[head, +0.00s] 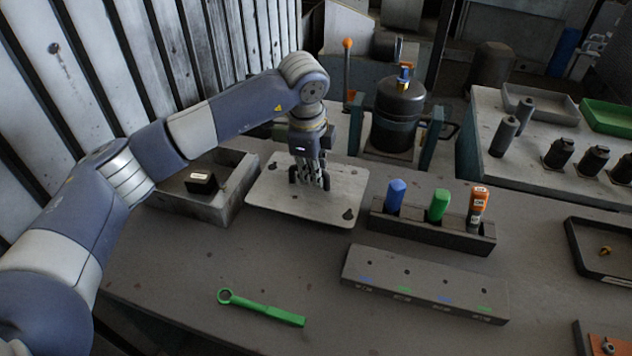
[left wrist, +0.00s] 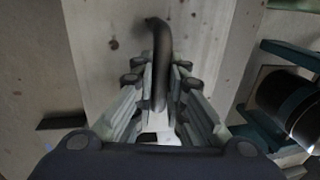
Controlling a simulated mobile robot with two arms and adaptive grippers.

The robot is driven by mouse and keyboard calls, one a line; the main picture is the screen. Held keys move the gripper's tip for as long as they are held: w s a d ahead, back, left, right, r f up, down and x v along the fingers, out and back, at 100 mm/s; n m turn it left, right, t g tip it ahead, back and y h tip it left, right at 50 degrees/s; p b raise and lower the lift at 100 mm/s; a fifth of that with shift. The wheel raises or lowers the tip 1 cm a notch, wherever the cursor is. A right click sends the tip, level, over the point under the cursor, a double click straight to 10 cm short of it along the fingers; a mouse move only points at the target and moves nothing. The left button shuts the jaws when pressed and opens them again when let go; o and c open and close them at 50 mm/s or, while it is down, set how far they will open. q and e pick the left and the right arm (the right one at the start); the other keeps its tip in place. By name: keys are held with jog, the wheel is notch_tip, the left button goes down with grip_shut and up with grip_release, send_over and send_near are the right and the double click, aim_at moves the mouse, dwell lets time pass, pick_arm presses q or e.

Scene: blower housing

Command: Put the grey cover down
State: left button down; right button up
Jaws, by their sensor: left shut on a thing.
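The grey cover (head: 268,196) is a flat rectangular plate with dark holes near its corners. It appears level, just over or on the bench between the grey tray and the tool block; I cannot tell whether it touches the bench. My left gripper (head: 311,183) points down over the middle of the cover and is shut on its handle. In the left wrist view the dark curved handle (left wrist: 161,50) runs between the fingers (left wrist: 161,95), with the pale plate (left wrist: 105,60) behind it. The handle is mostly hidden by the fingers in the head view. My right gripper is out of view.
A grey tray (head: 238,190) holding a black block stands left of the cover. A block with blue, green and orange-handled tools (head: 430,228) stands to the right. A long drilled block (head: 425,283) and a green wrench (head: 262,309) lie in front. A dark cylindrical housing (head: 397,115) stands behind.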

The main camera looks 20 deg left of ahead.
aim_at(312, 186)
pick_arm(q)
jog(key=shift+f, duration=0.3)
notch_tip(312, 186, down, 2)
jog(key=shift+s+f+p, duration=0.1)
jog(key=shift+f+p, duration=0.05)
jog(key=shift+p, duration=0.15)
jog(key=shift+f, duration=0.5)
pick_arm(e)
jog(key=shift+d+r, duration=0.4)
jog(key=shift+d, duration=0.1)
pick_arm(q)
jog(key=shift+f, duration=0.15)
jog(key=c, duration=1.6)
grip_release()
jog(key=shift+c, duration=0.2)
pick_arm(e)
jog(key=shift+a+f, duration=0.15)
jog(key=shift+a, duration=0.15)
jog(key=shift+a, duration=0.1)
